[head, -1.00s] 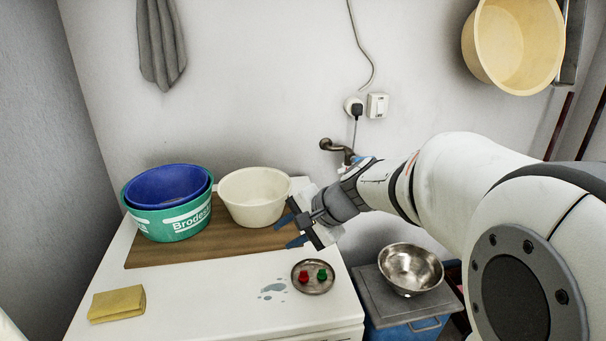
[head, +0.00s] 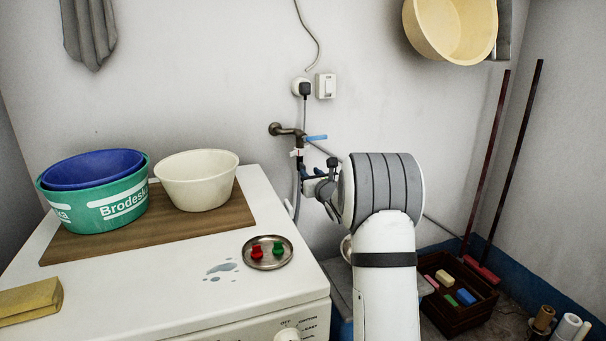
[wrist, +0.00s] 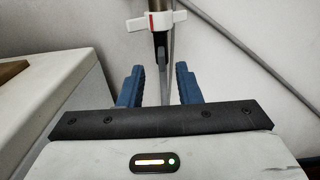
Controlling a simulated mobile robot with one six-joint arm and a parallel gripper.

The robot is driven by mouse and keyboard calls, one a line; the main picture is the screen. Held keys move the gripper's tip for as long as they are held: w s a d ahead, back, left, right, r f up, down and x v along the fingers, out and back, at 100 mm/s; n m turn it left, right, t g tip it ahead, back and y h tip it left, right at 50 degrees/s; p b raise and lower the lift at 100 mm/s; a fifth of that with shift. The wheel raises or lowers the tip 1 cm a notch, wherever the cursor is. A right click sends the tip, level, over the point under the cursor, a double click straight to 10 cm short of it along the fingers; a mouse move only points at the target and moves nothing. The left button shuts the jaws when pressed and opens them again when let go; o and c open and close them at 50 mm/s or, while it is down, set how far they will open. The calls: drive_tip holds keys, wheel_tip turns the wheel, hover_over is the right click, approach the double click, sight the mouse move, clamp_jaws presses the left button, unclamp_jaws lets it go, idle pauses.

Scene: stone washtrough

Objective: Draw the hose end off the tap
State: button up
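The brass-coloured tap (head: 288,131) sticks out of the back wall, with a blue lever (head: 315,137) at its right. Under its spout is a white clip-like piece with a red mark (head: 297,153); the wrist view shows it at the top (wrist: 156,20). A grey hose (head: 296,190) hangs below, beside the washing machine. A dark piece (wrist: 160,44) shows just below the clip. My gripper (head: 311,172) is just below and right of the tap. In the wrist view its blue fingers (wrist: 159,80) are apart, with the hose between them in the picture; I see no contact.
The white machine (head: 180,285) stands left, with a board (head: 150,230), tubs (head: 118,208), a cream basin (head: 197,190) and a dish (head: 268,265) on top. Its edge is close to my gripper. A crate (head: 455,325) and poles (head: 510,165) are right.

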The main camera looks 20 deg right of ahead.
sight(303, 164)
drive_tip(key=shift+w, duration=3.85)
drive_tip(key=shift+c, duration=0.2)
clamp_jaws()
